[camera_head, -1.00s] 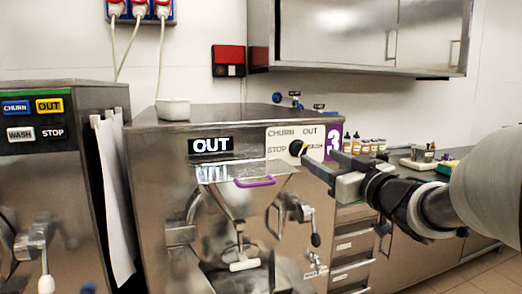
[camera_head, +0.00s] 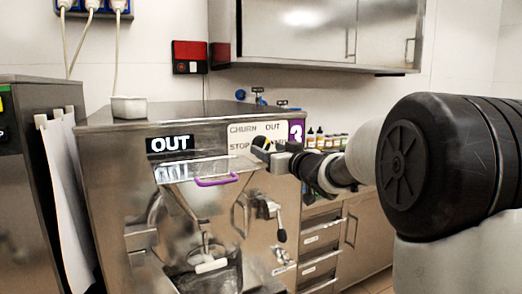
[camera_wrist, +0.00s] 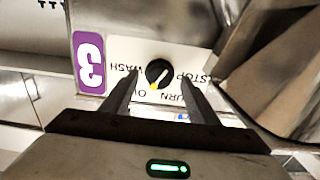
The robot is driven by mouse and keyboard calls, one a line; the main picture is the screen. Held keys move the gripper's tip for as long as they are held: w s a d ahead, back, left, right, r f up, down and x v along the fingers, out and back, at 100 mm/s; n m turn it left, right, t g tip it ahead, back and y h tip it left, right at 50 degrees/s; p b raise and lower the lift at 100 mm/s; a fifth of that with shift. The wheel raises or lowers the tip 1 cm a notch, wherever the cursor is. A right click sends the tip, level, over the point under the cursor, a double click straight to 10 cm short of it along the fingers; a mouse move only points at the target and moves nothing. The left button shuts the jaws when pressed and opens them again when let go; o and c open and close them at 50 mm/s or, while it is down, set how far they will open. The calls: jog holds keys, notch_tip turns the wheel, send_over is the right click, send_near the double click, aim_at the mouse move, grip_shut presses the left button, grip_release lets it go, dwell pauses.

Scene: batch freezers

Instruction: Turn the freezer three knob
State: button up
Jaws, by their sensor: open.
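The freezer three knob (camera_wrist: 158,72) is a round black dial with a yellow pointer on a white label panel. In the wrist view, which is upside down, the pointer aims down and left, toward the partly hidden OUT label. My gripper (camera_wrist: 159,77) is open, with one finger on each side of the knob; I cannot tell whether they touch it. In the head view my gripper (camera_head: 268,146) is at the panel (camera_head: 241,130) and covers most of the knob. The purple 3 sign (camera_head: 296,132) is right of the panel.
Freezer three (camera_head: 105,165) has an OUT display (camera_head: 170,143), a purple handle (camera_head: 217,181) and a lever (camera_head: 280,225) below the panel. Another freezer (camera_head: 25,190) stands left. A wall cabinet (camera_head: 300,35) hangs above, and a counter with small bottles (camera_head: 325,140) is at right.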

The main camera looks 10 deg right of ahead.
aim_at(262, 145)
jog(key=shift+x, duration=1.25)
jog(key=shift+s+r, duration=0.1)
jog(key=c, duration=1)
